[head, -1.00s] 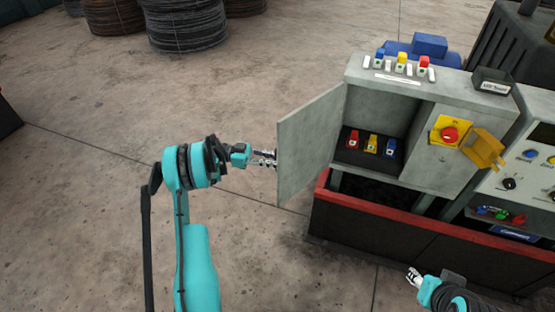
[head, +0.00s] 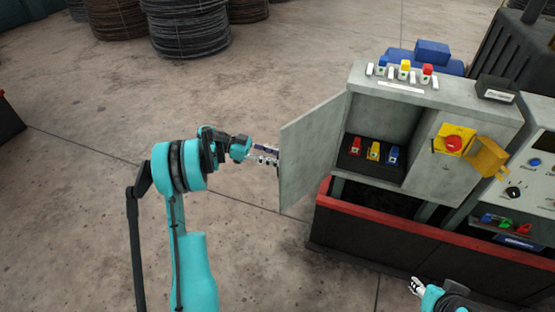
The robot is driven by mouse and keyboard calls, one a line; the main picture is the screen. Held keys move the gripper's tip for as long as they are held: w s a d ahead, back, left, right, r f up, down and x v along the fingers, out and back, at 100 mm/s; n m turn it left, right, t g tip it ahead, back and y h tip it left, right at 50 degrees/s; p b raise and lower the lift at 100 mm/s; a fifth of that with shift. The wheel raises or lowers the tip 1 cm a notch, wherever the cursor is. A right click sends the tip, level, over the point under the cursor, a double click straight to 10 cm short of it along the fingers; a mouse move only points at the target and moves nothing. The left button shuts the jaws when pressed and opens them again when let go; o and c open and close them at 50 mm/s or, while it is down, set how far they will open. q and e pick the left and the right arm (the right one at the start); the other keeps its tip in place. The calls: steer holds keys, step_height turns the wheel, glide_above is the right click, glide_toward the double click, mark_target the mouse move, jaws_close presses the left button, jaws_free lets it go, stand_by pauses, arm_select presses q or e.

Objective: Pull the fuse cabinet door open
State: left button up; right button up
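The grey fuse cabinet (head: 432,150) stands right of centre. Its door (head: 310,152) is swung wide open to the left, and the compartment behind it shows a red, a yellow and a blue fuse (head: 374,152) on a dark shelf. My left gripper (head: 268,155) is at the door's outer left edge, at or against it; the door hides part of the contact, and I cannot tell whether the fingers are closed on anything. My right gripper (head: 416,285) is low at the bottom right, apart from the cabinet, too small to judge its fingers.
A yellow panel with a red knob (head: 453,143) and an open yellow flap (head: 486,155) are on the cabinet's right front. Colored fuses (head: 404,70) stand on its top. A red-edged dark base (head: 400,235) is below. The floor (head: 90,200) at left is clear.

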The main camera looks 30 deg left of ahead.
arm_select(q)
steer(key=r, duration=0.2)
steer(key=r+h, duration=0.2)
steer(key=r, duration=0.1)
steer(key=shift+w+r+m+t, duration=0.25)
steer(key=shift+r+m+t, duration=0.05)
steer(key=shift+r, duration=0.05)
step_height(320, 180, down, 5)
steer(key=g+y, duration=0.1)
steer(key=y, duration=0.1)
steer(key=w+a, duration=0.3)
steer(key=a, duration=0.4)
steer(key=shift+w+a, duration=0.25)
steer(key=shift+a, duration=0.05)
